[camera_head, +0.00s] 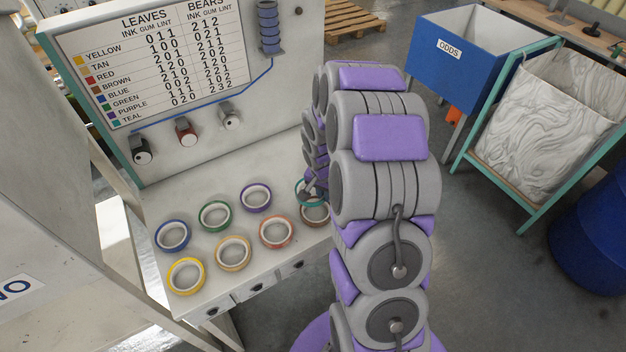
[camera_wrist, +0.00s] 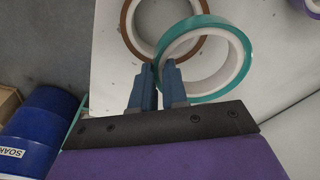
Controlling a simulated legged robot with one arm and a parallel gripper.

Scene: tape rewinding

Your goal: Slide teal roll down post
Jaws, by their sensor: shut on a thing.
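The teal roll (camera_wrist: 247,45) is a teal tape ring with a white inner core. In the wrist view its near left rim is between the two fingertips of my gripper (camera_wrist: 163,66), which is shut on it. The roll overlaps a brown roll (camera_wrist: 127,30) there; I cannot tell how far it is above the table. In the head view the teal roll (camera_head: 298,187) shows at the right of the rolls, partly hidden by my arm. I cannot make out a bare upright post in either view.
Blue (camera_head: 172,235), green (camera_head: 215,215), purple (camera_head: 256,198), yellow (camera_head: 186,276), tan (camera_head: 233,252) and red (camera_head: 276,232) rolls lie on the white table (camera_head: 165,205). A tally panel (camera_head: 185,75) with knobs and a blue spool stack (camera_head: 268,28) stands behind. Bins stand right.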

